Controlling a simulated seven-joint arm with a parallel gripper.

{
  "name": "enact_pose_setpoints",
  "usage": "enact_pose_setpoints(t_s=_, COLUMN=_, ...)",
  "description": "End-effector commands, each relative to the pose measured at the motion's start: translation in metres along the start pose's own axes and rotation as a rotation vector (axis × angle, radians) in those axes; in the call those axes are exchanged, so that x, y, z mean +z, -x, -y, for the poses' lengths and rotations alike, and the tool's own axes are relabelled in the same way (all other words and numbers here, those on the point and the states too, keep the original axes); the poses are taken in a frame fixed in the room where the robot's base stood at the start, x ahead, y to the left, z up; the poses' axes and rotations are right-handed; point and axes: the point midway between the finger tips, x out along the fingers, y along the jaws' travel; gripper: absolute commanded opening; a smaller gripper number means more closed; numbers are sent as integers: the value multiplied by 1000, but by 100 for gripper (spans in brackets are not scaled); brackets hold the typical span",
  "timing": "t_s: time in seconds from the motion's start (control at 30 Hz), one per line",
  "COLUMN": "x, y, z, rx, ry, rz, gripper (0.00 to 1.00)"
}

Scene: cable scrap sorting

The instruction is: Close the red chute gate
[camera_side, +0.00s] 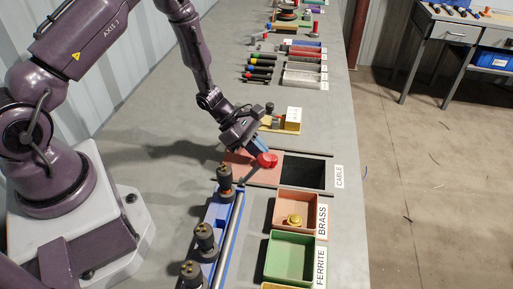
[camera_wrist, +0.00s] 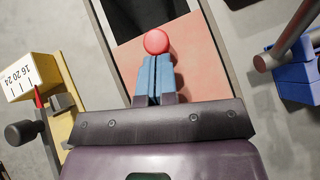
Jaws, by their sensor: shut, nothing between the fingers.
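The red chute gate (camera_side: 263,176) is a flat salmon-red plate between two dark rails. It lies left of the dark chute opening (camera_side: 304,172), which is uncovered beside the CABLE label. A round red knob (camera_side: 267,160) stands on the gate near its opening-side edge. In the wrist view the gate (camera_wrist: 195,55) lies below the dark opening (camera_wrist: 145,12). My gripper (camera_side: 261,147) is shut and empty, with its blue fingers pointing down beside the knob. In the wrist view the fingertips (camera_wrist: 155,62) are just below the knob (camera_wrist: 156,42). I cannot tell whether they touch it.
A BRASS bin (camera_side: 282,196) with a brass piece and a green FERRITE bin (camera_side: 268,268) stand nearer the camera. A blue rack (camera_side: 215,215) with dark upright posts is close to the gate. A yellow gauge block (camera_side: 293,119) stands on the far side.

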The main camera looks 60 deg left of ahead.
Motion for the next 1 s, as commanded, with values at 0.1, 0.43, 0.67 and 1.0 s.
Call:
enact_pose_setpoints(t_s=0.1, x=4, y=-4, z=-2, rx=-1, ry=-3, rz=1, gripper=0)
enact_pose_setpoints(t_s=0.43, x=58, y=-64, z=-23, rx=-3, ry=-5, rz=1, gripper=0)
enact_pose_setpoints(t_s=0.67, x=82, y=-90, z=-32, rx=-2, ry=0, rz=0, gripper=0)
enact_pose_setpoints(t_s=1.0, x=86, y=-94, z=-33, rx=1, ry=2, rz=1, gripper=0)
